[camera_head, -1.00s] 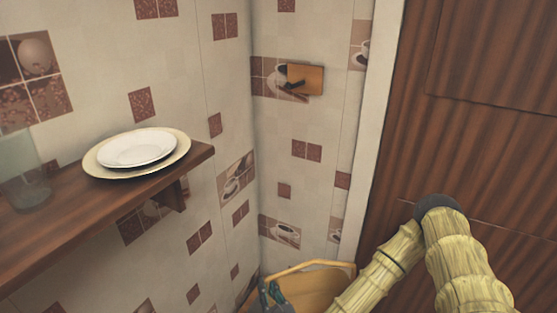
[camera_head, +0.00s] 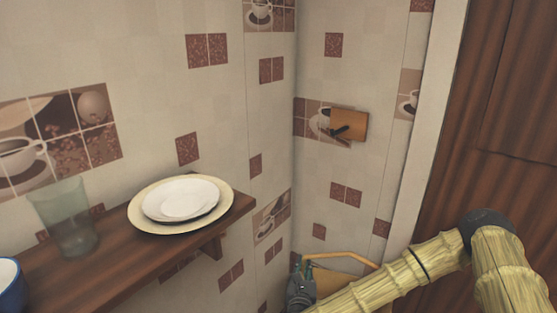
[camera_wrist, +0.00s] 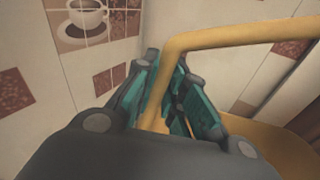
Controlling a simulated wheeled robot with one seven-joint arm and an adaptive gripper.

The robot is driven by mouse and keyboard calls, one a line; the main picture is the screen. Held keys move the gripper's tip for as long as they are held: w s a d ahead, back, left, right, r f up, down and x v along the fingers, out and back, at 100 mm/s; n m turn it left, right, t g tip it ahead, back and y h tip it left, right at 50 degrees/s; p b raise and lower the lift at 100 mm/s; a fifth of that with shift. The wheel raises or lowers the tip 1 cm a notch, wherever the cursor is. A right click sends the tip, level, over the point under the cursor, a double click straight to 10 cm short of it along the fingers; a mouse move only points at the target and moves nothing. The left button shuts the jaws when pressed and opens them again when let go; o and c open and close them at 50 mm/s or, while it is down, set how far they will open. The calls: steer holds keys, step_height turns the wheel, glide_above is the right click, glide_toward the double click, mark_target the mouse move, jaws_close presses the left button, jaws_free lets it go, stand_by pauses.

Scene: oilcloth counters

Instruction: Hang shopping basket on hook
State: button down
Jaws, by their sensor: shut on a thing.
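The shopping basket is yellow-orange with a thin arched handle (camera_head: 340,257); only its upper part shows at the bottom of the head view. In the wrist view its handle (camera_wrist: 240,36) crosses the upper right and its body (camera_wrist: 270,145) lies below. My gripper (camera_head: 303,272) is shut on the handle's left side, and its green fingers show in the wrist view (camera_wrist: 172,95). The hook (camera_head: 350,128) is a dark peg on an orange-brown wooden plate on the tiled wall, above and to the right of my gripper. Most of the basket is hidden.
A wooden shelf (camera_head: 130,262) on the left wall holds stacked plates (camera_head: 180,200), a clear glass (camera_head: 66,220) and a blue mug (camera_head: 10,285). A brown wooden door (camera_head: 500,130) with a white frame stands at right. The wall below the hook is clear.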

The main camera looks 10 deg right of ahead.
steer(key=w+a+r+m+g+h+p, duration=0.25)
steer(key=w+r, duration=0.25)
steer(key=r, duration=0.7)
steer(key=w+a+r+m+g+h+p, duration=0.15)
steer(key=w+r+p, duration=0.25)
steer(key=r, duration=0.7)
steer(key=w+a+r+m+g+h+p, duration=0.1)
steer(key=w+r+m+g+h+p, duration=0.3)
steer(key=r, duration=0.8)
steer(key=w+d+f+n+t+y+p, duration=0.1)
steer(key=w+d+f, duration=0.1)
steer(key=w+d, duration=0.5)
steer(key=shift+w+d+t, duration=0.15)
steer(key=shift+w+t, duration=0.15)
steer(key=shift+w, duration=0.35)
steer(key=shift+w+f, duration=0.1)
steer(key=shift+f, duration=0.05)
stand_by(0.5)
